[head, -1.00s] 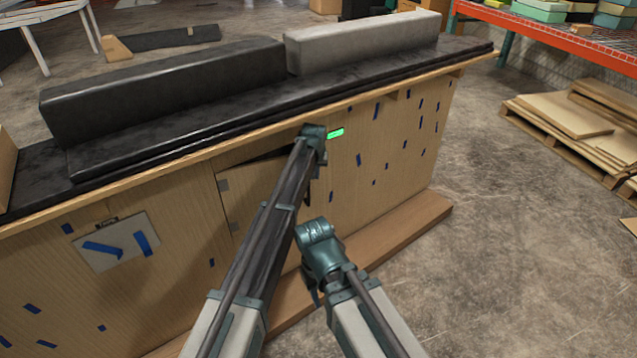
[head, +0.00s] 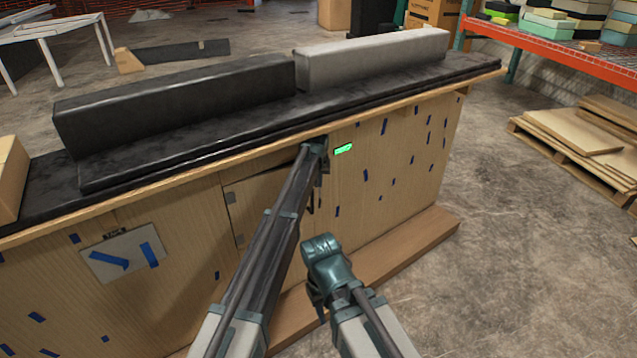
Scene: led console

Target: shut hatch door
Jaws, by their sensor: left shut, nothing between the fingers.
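The hatch door (head: 246,203) is a wooden panel in the front of the wooden console, with two grey hinges on its left edge. My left arm crosses in front of it and hides its right part. Its top edge looks slightly uneven with the surrounding panel; I cannot tell whether it is fully flush. My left gripper (head: 319,168) is shut and empty at the upper right of the hatch, close to the console front; contact is unclear. My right gripper (head: 316,298) hangs lower, apart from the door, its fingers mostly hidden by its own wrist.
A green lit strip (head: 343,149) is right of the hatch. The console's black top (head: 220,143) overhangs the front and carries a black block (head: 175,107) and a grey block (head: 375,55). A wooden plank (head: 400,250) lies along the base.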

